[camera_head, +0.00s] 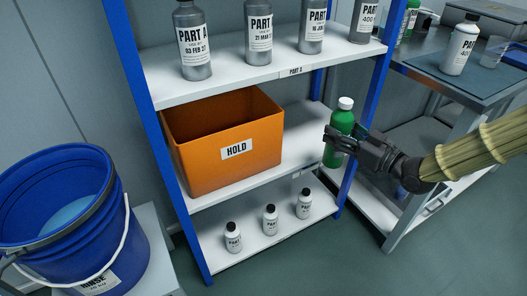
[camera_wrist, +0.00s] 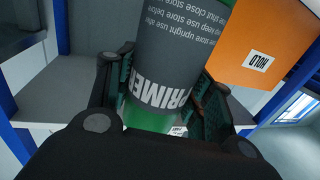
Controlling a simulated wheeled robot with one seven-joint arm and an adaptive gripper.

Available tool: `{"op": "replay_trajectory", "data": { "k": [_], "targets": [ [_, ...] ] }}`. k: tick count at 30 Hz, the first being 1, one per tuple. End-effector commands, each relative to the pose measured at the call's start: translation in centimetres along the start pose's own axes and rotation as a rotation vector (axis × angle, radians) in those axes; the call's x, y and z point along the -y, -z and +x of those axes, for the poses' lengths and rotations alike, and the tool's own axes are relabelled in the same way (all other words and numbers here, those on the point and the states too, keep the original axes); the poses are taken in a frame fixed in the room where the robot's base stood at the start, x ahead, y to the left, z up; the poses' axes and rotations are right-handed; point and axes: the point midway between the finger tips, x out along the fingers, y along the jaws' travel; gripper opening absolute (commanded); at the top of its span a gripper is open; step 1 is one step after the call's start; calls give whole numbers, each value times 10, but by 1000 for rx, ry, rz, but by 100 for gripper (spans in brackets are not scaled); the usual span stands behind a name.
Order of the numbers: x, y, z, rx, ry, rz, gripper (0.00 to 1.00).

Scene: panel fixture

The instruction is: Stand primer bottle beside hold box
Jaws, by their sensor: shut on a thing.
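The primer bottle (camera_head: 338,142) is green with a white cap and is upright in the head view. My gripper (camera_head: 349,143) is shut on its body, to the right of the hold box. In the wrist view the bottle's dark label (camera_wrist: 178,60) reads PRIMER, and my gripper's fingers (camera_wrist: 165,92) lie on both sides of it. The orange hold box (camera_head: 225,150) stands on the middle shelf, open at the top; its side also shows in the wrist view (camera_wrist: 262,42). A gap separates bottle and box. Whether the bottle's base touches the shelf cannot be told.
The middle shelf (camera_head: 303,145) is bare right of the box. A blue post (camera_head: 352,165) stands close to the bottle. Grey PART A bottles (camera_head: 258,35) line the shelf above; three small white bottles (camera_head: 269,220) stand below. A blue bucket (camera_head: 60,205) is at left, a workbench (camera_head: 432,75) at right.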

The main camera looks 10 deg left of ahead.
Motion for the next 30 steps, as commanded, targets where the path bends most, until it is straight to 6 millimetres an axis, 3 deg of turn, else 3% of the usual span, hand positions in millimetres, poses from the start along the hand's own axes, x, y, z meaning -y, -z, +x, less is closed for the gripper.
{"op": "replay_trajectory", "data": {
  "k": [8, 30],
  "targets": [
    [0, -9, 13, -2, 12, -3, 18],
    [2, -10, 160, -2, 11, -3, 18]
  ]
}}
